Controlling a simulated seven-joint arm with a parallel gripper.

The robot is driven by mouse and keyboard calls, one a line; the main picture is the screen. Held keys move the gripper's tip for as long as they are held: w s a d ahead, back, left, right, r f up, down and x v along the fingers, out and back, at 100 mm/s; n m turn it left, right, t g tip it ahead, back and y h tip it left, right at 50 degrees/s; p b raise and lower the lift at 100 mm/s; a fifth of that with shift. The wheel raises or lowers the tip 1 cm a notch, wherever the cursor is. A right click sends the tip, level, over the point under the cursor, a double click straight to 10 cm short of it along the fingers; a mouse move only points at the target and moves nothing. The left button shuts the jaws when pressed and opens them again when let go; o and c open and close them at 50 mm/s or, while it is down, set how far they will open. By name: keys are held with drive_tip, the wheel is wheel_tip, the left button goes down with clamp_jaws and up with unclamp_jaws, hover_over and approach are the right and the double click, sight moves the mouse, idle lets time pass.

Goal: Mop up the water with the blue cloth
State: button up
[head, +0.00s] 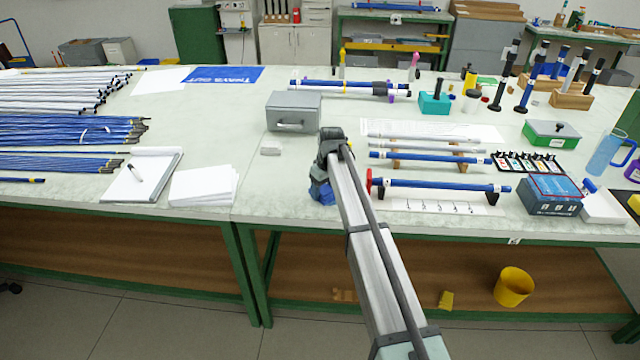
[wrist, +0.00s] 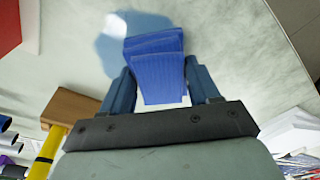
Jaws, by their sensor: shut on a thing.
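The folded blue cloth (wrist: 158,68) hangs between the two fingers of my gripper (wrist: 160,85), which is shut on it. The water (wrist: 118,28) is a glossy pale-blue puddle on the light bench top, at the top of the wrist view; the cloth overlaps its lower right part in that view. I cannot tell if the cloth touches it. In the head view my gripper (head: 323,178) is low over the bench near its front edge, with a bit of blue (head: 322,192) at its fingers. The puddle is not discernible there.
The grey metal box (head: 294,111) stands behind my gripper. A blue rod on supports (head: 440,185) lies close to the right, with a red disc at its near end. White paper (head: 203,186) and a notepad (head: 143,175) lie left. Bench between paper and gripper is mostly clear.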

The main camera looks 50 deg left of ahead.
drive_tip(key=shift+w+d, duration=2)
drive_tip(key=shift+d, duration=0.05)
drive_tip(key=shift+s+a, duration=2.5)
drive_tip(key=shift+a, duration=0.05)
drive_tip(key=shift+d+r, duration=0.1)
drive_tip(key=shift+r, duration=3.95)
